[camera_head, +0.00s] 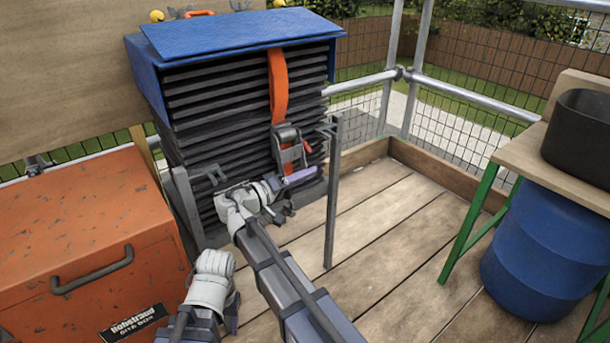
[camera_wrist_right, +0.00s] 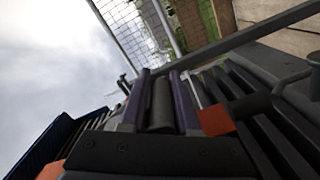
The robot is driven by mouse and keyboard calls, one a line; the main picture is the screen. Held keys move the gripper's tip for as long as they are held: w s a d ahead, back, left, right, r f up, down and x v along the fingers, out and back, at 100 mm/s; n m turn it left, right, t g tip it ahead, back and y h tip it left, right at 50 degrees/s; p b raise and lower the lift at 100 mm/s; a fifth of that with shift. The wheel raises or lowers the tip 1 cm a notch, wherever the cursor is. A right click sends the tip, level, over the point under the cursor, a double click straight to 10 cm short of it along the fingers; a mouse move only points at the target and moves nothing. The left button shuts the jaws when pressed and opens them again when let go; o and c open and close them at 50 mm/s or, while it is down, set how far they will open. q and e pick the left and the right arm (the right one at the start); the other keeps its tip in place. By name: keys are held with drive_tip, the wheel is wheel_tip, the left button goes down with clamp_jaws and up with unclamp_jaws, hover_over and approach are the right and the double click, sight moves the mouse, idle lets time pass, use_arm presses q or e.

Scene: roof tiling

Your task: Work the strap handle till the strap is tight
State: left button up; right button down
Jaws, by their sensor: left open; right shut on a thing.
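An orange strap (camera_head: 278,85) runs down the front of a stack of dark tiles (camera_head: 215,120) to a metal ratchet buckle (camera_head: 288,133). The strap handle (camera_wrist_right: 161,103) is a dark grey bar between the two purple fingers of my right gripper (camera_wrist_right: 160,90), which is shut on it. In the head view my right gripper (camera_head: 297,176) is at the buckle's lower end, low on the stack's front. My left gripper (camera_head: 232,314) is low in the head view, apart from the strap, its fingers mostly hidden by its own wrist. I cannot tell the strap's tension.
A blue cover (camera_head: 235,35) lies over the stack. Grey metal posts (camera_head: 333,200) stand at its sides. An orange site box (camera_head: 85,235) is at the left. A blue barrel (camera_head: 545,250) and a bench with a black tub (camera_head: 580,135) are at the right. Plank floor (camera_head: 385,230) between is clear.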

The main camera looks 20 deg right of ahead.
drive_tip(key=shift+r, duration=0.1)
drive_tip(key=s+d+r+n+p, duration=0.2)
drive_tip(key=s+r+n+p, duration=0.5)
drive_tip(key=r+n+p, duration=0.4)
drive_tip(key=shift+s+d+n, duration=0.2)
drive_tip(key=shift+d+n, duration=0.1)
drive_tip(key=shift+n, duration=0.5)
idle(0.3)
drive_tip(key=c, duration=0.9)
unclamp_jaws()
drive_tip(key=shift+w, duration=0.1)
drive_tip(key=shift+c, duration=0.2)
drive_tip(key=shift+o, duration=1.2)
